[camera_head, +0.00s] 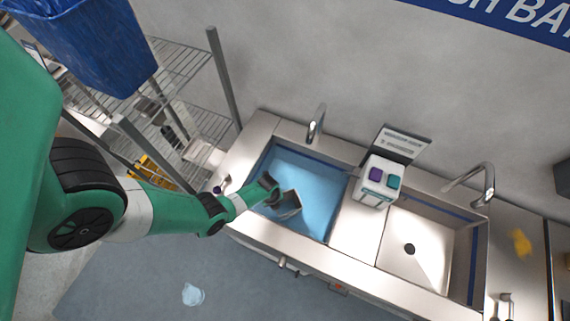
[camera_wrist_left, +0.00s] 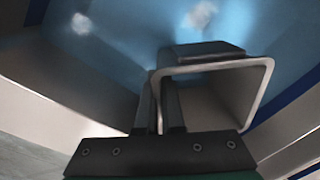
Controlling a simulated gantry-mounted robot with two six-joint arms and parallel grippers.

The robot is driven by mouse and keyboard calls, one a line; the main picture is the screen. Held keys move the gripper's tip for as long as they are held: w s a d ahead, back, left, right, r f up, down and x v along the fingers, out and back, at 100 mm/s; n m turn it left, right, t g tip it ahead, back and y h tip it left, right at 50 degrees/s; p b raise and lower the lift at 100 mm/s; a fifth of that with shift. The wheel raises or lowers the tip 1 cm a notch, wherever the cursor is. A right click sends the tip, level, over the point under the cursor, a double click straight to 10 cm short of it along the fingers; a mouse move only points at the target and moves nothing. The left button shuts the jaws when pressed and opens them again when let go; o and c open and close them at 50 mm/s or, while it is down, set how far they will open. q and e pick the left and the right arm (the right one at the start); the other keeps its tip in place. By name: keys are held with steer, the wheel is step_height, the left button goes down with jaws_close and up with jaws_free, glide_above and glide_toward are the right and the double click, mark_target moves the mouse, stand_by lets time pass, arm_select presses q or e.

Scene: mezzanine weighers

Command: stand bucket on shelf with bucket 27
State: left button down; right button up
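My left gripper (camera_head: 275,194) reaches in from the left over the left sink. Its fingers are close together on one wall of a small grey square-rimmed container (camera_head: 290,208), which is tilted with its mouth open. In the left wrist view the container (camera_wrist_left: 235,95) shows its pale rim beside the dark fingers (camera_wrist_left: 165,100). A large blue tapered bucket (camera_head: 85,45) is at the top left by the wire shelf rack (camera_head: 185,65). I see no number on it, and its top is cut off. My right gripper is out of view.
The left sink holds blue water (camera_head: 325,180); the right sink (camera_head: 405,265) is empty. Taps stand behind both. A white holder (camera_head: 372,194) with purple and teal items stands between them. A yellow item (camera_head: 521,243) is at right. A pale puddle (camera_head: 193,294) is on the floor.

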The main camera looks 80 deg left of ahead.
arm_select(q)
step_height(320, 180, up, 6)
steer(key=p, duration=0.6)
steer(key=shift+f, duration=0.15)
steer(key=shift+w, duration=0.1)
